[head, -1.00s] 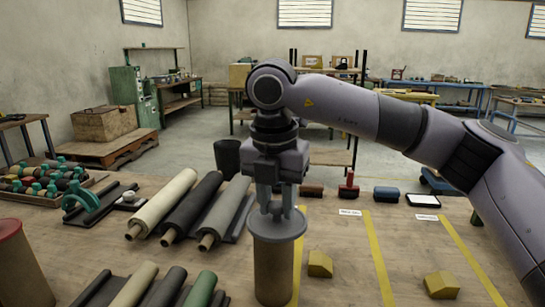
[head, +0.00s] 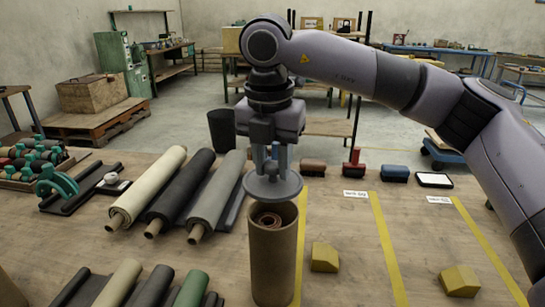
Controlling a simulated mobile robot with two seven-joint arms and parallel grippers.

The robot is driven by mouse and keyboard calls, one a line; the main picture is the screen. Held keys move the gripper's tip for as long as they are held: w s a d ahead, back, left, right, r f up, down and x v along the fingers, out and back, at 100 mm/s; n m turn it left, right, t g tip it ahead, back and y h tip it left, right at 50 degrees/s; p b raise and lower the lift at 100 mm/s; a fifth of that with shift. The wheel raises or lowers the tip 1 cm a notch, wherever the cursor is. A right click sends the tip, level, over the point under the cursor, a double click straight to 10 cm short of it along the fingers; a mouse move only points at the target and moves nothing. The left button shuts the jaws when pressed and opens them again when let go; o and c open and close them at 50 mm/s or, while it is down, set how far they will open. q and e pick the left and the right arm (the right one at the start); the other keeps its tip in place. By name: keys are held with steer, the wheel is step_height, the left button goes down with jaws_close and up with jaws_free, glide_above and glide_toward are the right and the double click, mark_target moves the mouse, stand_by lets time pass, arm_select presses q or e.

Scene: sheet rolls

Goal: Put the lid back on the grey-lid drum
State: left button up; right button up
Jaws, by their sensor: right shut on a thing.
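The grey lid (head: 272,190) is a round flat disc, held roughly level by my right gripper (head: 272,163). The gripper is shut on the lid's top side and points down. The brown drum (head: 273,262) stands upright on the table below, with its mouth open towards me. A reddish-brown rolled thing shows inside it. The lid appears apart from the drum, above its far rim, which it partly covers in the head view. The exact gap cannot be told. My left gripper is not in view.
Sheet rolls in cream (head: 148,187), black and grey lie left of the drum, and several more lie in front. Yellow blocks (head: 325,257) sit to the right between yellow tape lines. A dark cylinder (head: 223,131) stands behind. The table right of the drum is mostly clear.

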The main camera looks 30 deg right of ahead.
mark_target(272, 180)
step_height(272, 180, down, 4)
steer(key=shift+r+b, duration=0.25)
steer(key=shift+b, duration=0.7)
steer(key=shift+f+b, duration=0.9)
steer(key=shift+f, duration=0.2)
steer(key=shift+w+f+b, duration=0.1)
steer(key=shift+f+b, duration=0.05)
steer(key=shift+b, duration=0.45)
stand_by(0.6)
stand_by(0.4)
steer(key=o, duration=1.6)
